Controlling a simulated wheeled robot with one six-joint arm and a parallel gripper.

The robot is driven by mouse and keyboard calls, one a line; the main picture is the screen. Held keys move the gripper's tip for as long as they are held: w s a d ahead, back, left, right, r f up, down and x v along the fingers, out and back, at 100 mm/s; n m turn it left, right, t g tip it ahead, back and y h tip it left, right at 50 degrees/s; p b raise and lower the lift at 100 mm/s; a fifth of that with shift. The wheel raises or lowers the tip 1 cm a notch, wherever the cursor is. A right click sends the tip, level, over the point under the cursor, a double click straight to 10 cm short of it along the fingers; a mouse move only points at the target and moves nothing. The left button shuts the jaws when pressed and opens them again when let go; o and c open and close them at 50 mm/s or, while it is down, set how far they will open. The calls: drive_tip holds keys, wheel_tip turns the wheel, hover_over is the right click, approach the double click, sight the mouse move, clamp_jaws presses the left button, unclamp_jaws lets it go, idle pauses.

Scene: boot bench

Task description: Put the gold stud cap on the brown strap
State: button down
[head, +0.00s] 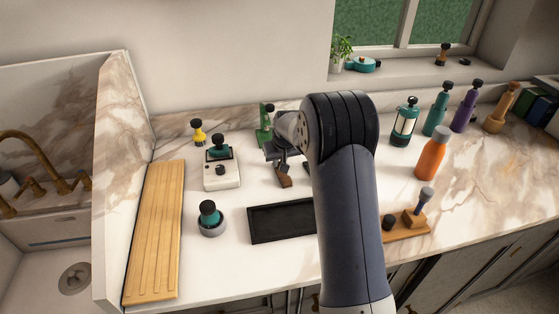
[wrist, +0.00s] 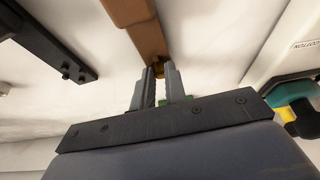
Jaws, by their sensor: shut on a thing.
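The brown strap (wrist: 137,25) runs down from the top of the wrist view; its end is close to my fingertips. In the head view a brown piece, likely this strap (head: 284,180), shows on the counter just below my gripper (head: 281,160). In the wrist view my gripper (wrist: 160,75) is shut on the small gold stud cap (wrist: 159,71), which shows between the fingertips at the strap's end. The cap overlaps the strap's end in the picture; whether they touch I cannot tell. The cap is hidden in the head view.
A green stand (head: 264,127) is close behind my gripper. An orange bottle (head: 432,157) and a wooden stand (head: 408,229) are to the right. A wooden board (head: 155,235) lies far left.

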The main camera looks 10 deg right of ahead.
drive_tip(key=shift+f, duration=0.2)
drive_tip(key=c, duration=1.5)
unclamp_jaws()
drive_tip(key=shift+s+f, duration=0.1)
drive_tip(key=shift+s, duration=0.05)
drive_tip(key=shift+o, duration=0.2)
drive_tip(key=shift+r, duration=0.5)
drive_tip(key=b+v, duration=0.1)
drive_tip(key=v, duration=1)
drive_tip(key=shift+r, duration=0.4)
